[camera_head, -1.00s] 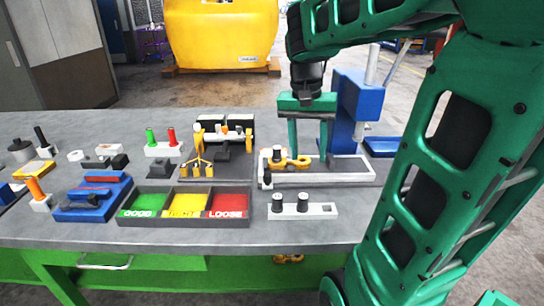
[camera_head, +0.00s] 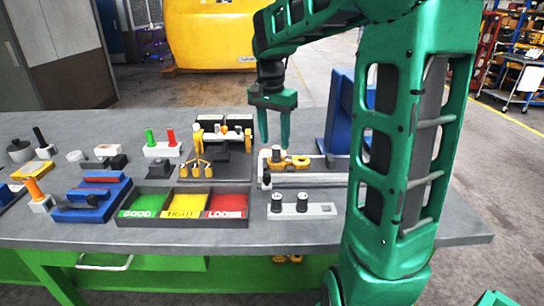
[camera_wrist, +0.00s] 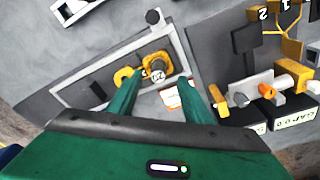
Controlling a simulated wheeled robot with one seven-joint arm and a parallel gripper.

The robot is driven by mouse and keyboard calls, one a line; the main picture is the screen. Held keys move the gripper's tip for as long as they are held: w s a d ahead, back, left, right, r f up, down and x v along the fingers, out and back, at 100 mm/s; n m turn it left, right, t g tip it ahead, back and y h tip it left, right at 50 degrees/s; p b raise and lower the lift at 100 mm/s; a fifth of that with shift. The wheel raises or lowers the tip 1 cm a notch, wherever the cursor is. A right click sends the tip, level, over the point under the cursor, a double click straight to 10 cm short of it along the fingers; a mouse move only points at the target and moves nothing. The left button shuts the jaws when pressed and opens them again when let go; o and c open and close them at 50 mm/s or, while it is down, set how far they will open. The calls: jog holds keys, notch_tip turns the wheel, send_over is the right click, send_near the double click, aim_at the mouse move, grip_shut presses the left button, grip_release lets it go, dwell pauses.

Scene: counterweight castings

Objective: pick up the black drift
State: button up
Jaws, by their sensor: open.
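A slim black upright rod (camera_head: 38,136) stands in a small white block (camera_head: 45,152) at the far left of the bench; it looks like the black drift, but I cannot be sure. Two short black pegs (camera_head: 290,206) stand in a white holder at the front right. My gripper (camera_head: 275,138) is open and empty, pointing down above the rear of the white-edged tray, far right of the slim black rod. In the wrist view, my gripper's fingers (camera_wrist: 158,85) are apart over the tray with the yellow casting (camera_wrist: 157,65). The slim black rod is not identifiable there.
A three-part bin (camera_head: 182,222) marked GOOD, TIGHT and LOOSE lies at the front. A blue upright fixture (camera_head: 337,120) stands at the right.

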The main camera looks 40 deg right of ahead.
aim_at(275, 147)
jog(key=shift+w+d+f, duration=0.1)
jog(key=shift+d+f, duration=0.05)
jog(key=shift+f, duration=1.05)
jog(key=shift+d+f, duration=0.15)
jog(key=shift+f, duration=1)
jog(key=c, duration=1.1)
grip_shut()
jog(key=shift+r, duration=0.1)
